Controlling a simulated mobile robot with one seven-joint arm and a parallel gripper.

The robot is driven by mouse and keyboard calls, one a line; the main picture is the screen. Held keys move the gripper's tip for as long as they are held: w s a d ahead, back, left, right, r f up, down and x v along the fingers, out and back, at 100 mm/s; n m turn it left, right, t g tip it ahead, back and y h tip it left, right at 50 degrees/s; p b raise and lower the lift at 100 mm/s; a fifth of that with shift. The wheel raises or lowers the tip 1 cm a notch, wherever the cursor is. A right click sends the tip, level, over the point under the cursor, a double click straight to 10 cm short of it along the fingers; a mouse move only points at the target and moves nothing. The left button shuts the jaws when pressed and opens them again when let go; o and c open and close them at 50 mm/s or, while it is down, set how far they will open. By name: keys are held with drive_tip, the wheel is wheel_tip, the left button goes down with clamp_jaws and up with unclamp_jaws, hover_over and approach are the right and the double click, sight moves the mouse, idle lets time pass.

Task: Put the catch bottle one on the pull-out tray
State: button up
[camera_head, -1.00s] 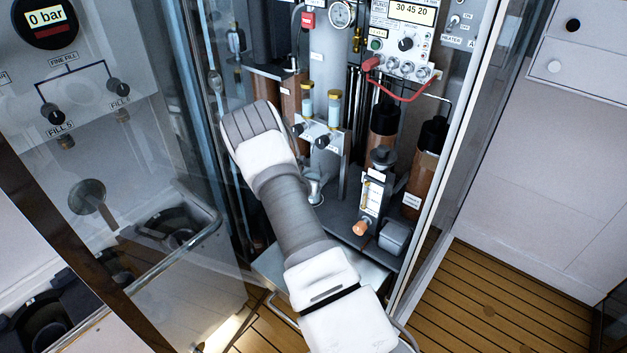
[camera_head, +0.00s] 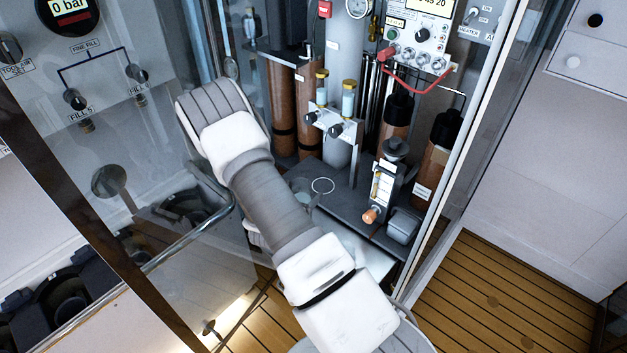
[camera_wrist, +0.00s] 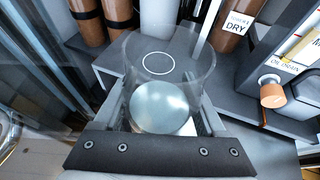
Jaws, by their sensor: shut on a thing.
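Catch bottle one, a clear cylinder (camera_wrist: 166,103) with a pale round bottom, fills the middle of the wrist view. My gripper (camera_wrist: 160,150) is shut on it; its dark bar crosses the bottom of that view. In the head view the bottle (camera_head: 303,192) shows only faintly beside my arm, which hides most of the gripper. A bare white ring (camera_head: 322,185) marks the dark shelf behind the bottle, and the ring also shows in the wrist view (camera_wrist: 158,63). The pull-out tray, a pale metal plate (camera_head: 368,256), lies low in front of the shelf, partly hidden by my arm.
An oil drain unit with an orange knob (camera_head: 371,215) stands right of the ring, next to a grey box (camera_head: 404,226). Two small yellow-capped vials (camera_head: 348,98) sit above. A glass door (camera_head: 150,200) stands close on the left; the cabinet frame (camera_head: 470,140) bounds the right.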

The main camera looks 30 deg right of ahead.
drive_tip(key=shift+s+a+r, duration=0.1)
drive_tip(key=shift+s+a, duration=0.3)
drive_tip(key=shift+a, duration=0.2)
drive_tip(key=shift+s+a+r+b, duration=0.1)
drive_tip(key=shift+a+r+b, duration=0.15)
drive_tip(key=shift+b, duration=0.5)
drive_tip(key=s+r+b, duration=0.1)
drive_tip(key=b, duration=0.1)
drive_tip(key=s+a+r+b, duration=0.1)
drive_tip(key=r+b, duration=0.1)
drive_tip(key=s+r+b, duration=0.1)
drive_tip(key=r+b, duration=0.1)
drive_tip(key=shift+s+a, duration=0.25)
drive_tip(key=shift+a, duration=0.15)
drive_tip(key=f+b, duration=0.1)
drive_tip(key=f, duration=0.2)
drive_tip(key=f+b, duration=0.2)
drive_tip(key=f, duration=0.1)
drive_tip(key=s+f+b, duration=0.1)
drive_tip(key=f+b, duration=0.1)
drive_tip(key=f, duration=0.1)
drive_tip(key=shift+f, duration=0.2)
